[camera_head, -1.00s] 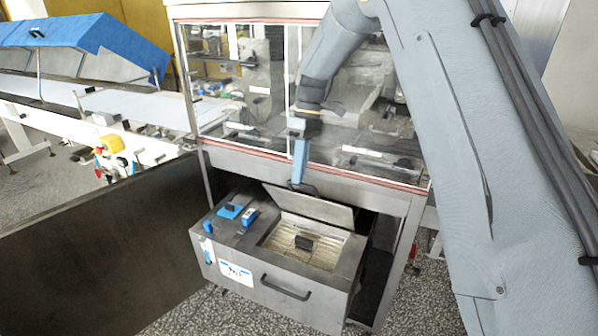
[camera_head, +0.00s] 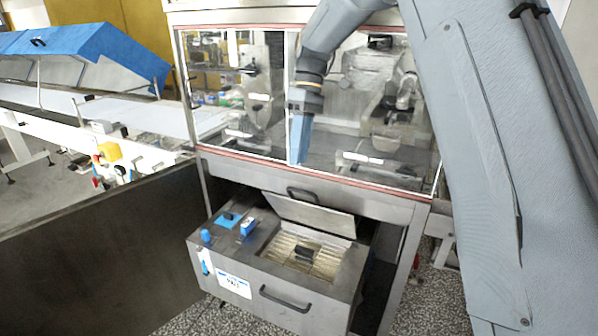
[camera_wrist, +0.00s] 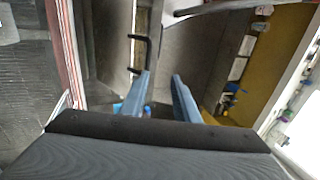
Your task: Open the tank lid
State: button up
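The tank (camera_head: 325,290) is a grey metal box pulled out below the glazed cabinet. Its lid (camera_head: 310,215) stands raised and tilted back at the rear of the opening, so the pale grid inside (camera_head: 285,245) shows. A dark handle (camera_head: 303,194) shows just above the lid's upper edge; I cannot tell which part it is fixed to. My gripper (camera_head: 299,160) is above this handle, apart from it, in front of the cabinet. In the wrist view my gripper's two blue fingers (camera_wrist: 160,92) are apart with nothing between them; a dark handle (camera_wrist: 143,52) lies beyond the left finger.
The glazed cabinet (camera_head: 230,168) stands close behind my gripper. The tank's front has a black handle (camera_head: 285,300), and blue controls (camera_head: 248,226) sit on its top left. A dark panel (camera_head: 100,250) stands at the left. A conveyor (camera_head: 60,100) with a blue cover runs behind it.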

jog(key=shift+r, duration=1.1)
jog(key=shift+c, duration=0.3)
